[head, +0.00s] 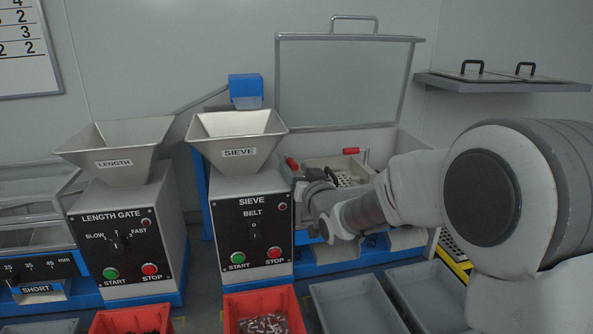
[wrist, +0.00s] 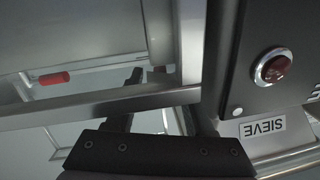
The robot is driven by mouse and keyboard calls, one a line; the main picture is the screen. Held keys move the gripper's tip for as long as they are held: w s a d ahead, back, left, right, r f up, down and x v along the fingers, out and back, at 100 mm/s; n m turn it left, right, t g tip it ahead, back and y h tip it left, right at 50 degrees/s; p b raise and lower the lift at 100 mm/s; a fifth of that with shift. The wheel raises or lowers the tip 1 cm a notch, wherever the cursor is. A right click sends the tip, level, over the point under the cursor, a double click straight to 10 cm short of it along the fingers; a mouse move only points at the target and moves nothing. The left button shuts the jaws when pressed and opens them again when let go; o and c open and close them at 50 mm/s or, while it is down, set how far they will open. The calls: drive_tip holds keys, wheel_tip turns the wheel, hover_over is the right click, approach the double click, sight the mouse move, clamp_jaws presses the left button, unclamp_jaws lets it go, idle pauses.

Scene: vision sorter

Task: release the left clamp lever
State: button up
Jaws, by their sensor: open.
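The left clamp lever (head: 292,163) has a red grip and sits at the left front of the open sieve box (head: 338,129). My gripper (head: 310,178) is open, close beside this lever on its right in the head view; I cannot tell whether they touch. In the wrist view, which is upside down, a small red part (wrist: 158,77) shows beside a dark finger and is mostly hidden; it appears to be the left lever. The right clamp lever (head: 352,151) also has a red grip, and it shows at the left in the wrist view (wrist: 53,78).
The sieve control box (head: 251,230) stands close to the left of my gripper, with its hopper (head: 238,137) above. The box's clear lid (head: 342,82) stands raised behind. Red bins (head: 263,312) and grey bins (head: 355,305) lie in front. My arm covers the right side.

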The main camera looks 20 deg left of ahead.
drive_tip(key=shift+a, duration=0.1)
clamp_jaws()
drive_tip(key=shift+a+b, duration=0.1)
drive_tip(key=shift+b, duration=0.35)
drive_tip(key=shift+a+m+t+h+b, duration=0.1)
drive_tip(key=shift+m+t+h+b, duration=0.2)
drive_tip(key=shift+b, duration=0.05)
drive_tip(key=shift+s+a+m+t+h+b, duration=0.2)
drive_tip(key=shift+m+t+h+b, duration=0.15)
drive_tip(key=shift+h+b, duration=0.3)
drive_tip(key=shift+r, duration=0.1)
